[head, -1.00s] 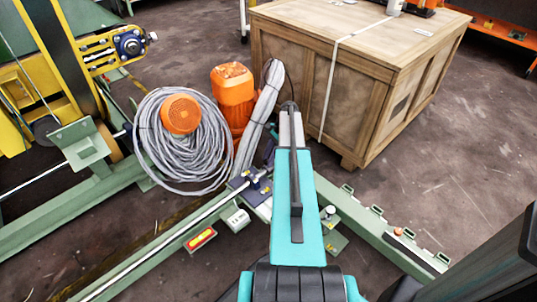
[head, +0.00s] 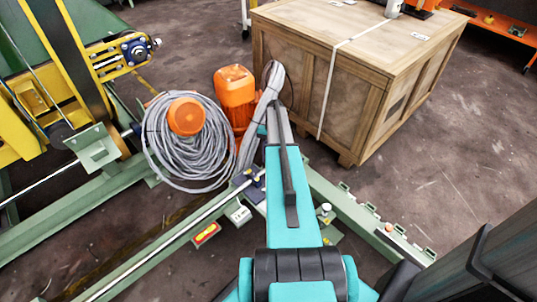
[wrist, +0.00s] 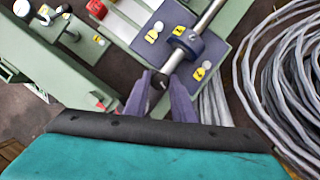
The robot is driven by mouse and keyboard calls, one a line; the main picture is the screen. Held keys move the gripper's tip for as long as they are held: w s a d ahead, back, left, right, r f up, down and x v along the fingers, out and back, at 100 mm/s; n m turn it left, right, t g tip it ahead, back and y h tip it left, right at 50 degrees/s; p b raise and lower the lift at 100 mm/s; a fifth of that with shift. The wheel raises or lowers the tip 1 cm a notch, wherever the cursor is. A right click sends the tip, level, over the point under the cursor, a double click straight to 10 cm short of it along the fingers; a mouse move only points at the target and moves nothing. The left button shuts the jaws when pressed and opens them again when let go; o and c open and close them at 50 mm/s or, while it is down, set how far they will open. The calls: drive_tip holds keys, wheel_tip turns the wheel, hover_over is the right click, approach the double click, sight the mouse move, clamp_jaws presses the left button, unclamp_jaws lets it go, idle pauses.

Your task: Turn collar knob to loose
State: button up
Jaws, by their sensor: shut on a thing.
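In the wrist view, a bright metal rod (wrist: 209,17) passes through a dark blue collar (wrist: 187,42) on a blue plate with yellow numbered tags. Below the collar, a short grey stem ends in a small dark knob (wrist: 160,81), which I take for the collar knob. The two purple-grey fingers of my gripper (wrist: 161,86) lie either side of it and are shut on it. Its setting cannot be read. In the head view, the blue collar area (head: 254,179) shows just left of my teal arm, which hides my gripper.
A coil of grey cable (head: 178,153) and an orange motor (head: 235,92) lie close beyond the collar. A wooden crate (head: 335,75) stands behind at right. Green frame rails (head: 365,220) run either side. Open floor lies right of the crate.

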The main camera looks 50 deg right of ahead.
drive_tip(key=n+p, duration=0.1)
drive_tip(key=n, duration=0.1)
drive_tip(key=n+g+h+p, duration=0.1)
drive_tip(key=n, duration=0.1)
drive_tip(key=shift+w+a+r+n+p, duration=0.1)
drive_tip(key=shift+w+r+n+p, duration=0.1)
drive_tip(key=shift+n+p, duration=0.2)
drive_tip(key=n+p, duration=0.1)
drive_tip(key=n, duration=0.1)
drive_tip(key=n+g+h+p, duration=0.1)
drive_tip(key=n, duration=0.1)
drive_tip(key=shift+w+a+f+h, duration=0.1)
drive_tip(key=shift+a+f+h, duration=0.05)
drive_tip(key=shift+h, duration=0.15)
drive_tip(key=shift+n, duration=0.3)
drive_tip(key=o, duration=1.1)
drive_tip(key=shift+c, duration=0.2)
drive_tip(key=a+p+v, duration=0.1)
drive_tip(key=p+v, duration=0.3)
drive_tip(key=v, duration=0.3)
drive_tip(key=shift+w+d+r, duration=0.25)
drive_tip(key=shift+d+r, duration=0.15)
drive_tip(key=shift+d, duration=0.05)
